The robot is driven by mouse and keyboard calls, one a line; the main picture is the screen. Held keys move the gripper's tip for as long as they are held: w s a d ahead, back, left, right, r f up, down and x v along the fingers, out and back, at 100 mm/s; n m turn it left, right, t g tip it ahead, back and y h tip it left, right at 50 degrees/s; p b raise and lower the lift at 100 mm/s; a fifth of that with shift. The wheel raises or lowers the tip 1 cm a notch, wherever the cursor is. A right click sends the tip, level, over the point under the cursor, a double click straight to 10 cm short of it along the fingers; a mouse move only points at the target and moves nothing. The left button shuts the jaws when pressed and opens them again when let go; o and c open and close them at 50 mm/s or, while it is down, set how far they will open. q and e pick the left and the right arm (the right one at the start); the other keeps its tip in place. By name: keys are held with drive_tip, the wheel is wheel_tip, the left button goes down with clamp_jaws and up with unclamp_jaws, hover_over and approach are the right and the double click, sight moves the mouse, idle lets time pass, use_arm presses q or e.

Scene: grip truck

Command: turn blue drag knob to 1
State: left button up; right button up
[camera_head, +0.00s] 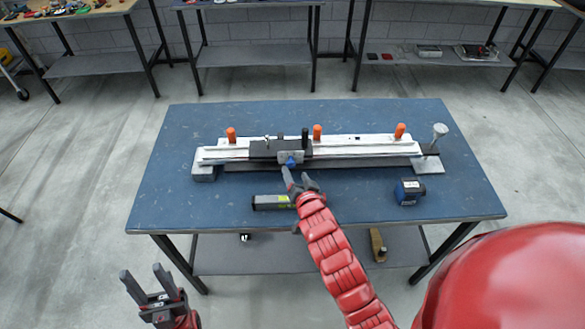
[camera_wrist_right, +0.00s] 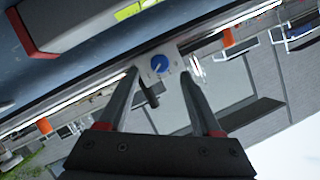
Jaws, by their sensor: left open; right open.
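The blue drag knob (camera_head: 291,162) sits on a small silver plate on the front of the carriage of a long rail device on the blue table. In the right wrist view the round blue knob (camera_wrist_right: 160,63) shows a pale pointer mark, and its plate lies between and beyond my finger tips. My right gripper (camera_head: 301,178) is open just in front of the knob; its fingers (camera_wrist_right: 158,75) show no clear contact. Any numbers around the knob are too small to read. My left gripper (camera_head: 146,278) is open and empty, low in front of the table's left side.
The rail device (camera_head: 370,147) has several orange knobs along its back. A black and silver block with a green label (camera_head: 272,202) lies left of my right gripper. A blue-black box (camera_head: 409,192) stands at the right. The table's (camera_head: 165,200) left front is clear.

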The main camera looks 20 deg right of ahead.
sight(291, 166)
drive_tip(key=shift+p+x, duration=0.45)
drive_tip(key=shift+x, duration=1.85)
drive_tip(key=shift+c, duration=0.3)
clamp_jaws()
